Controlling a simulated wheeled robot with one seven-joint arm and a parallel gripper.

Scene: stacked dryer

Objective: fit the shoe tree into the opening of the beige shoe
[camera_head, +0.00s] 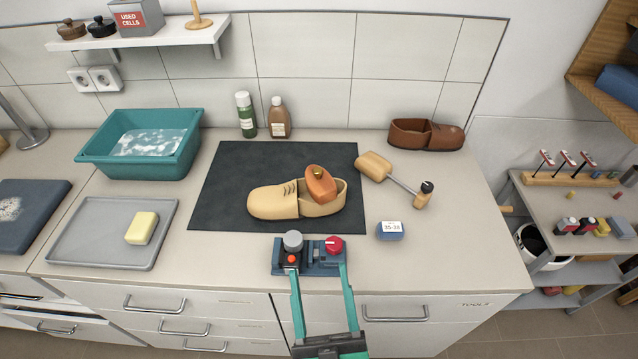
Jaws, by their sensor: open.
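The beige shoe (272,203) lies on the dark mat (228,190), toe to the left, its opening facing up. An orange-brown rounded piece with a small gold knob (320,186) sits at the opening and covers part of it; how deep it reaches is hidden. The shoe tree (374,166) lies on the counter just right of the mat: a pale wooden front block, a metal rod and a smaller wooden end with a black knob. My gripper (319,270) is open at the counter's front edge, below the shoe and apart from it and the shoe tree.
A blue block with grey and red knobs (310,255) is at my fingertips; contact is unclear. A small blue box marked 35-39 (390,231) lies right. A brown shoe (426,134), two bottles (278,120), a teal basin (183,157) and a grey tray (90,245) stand around the mat.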

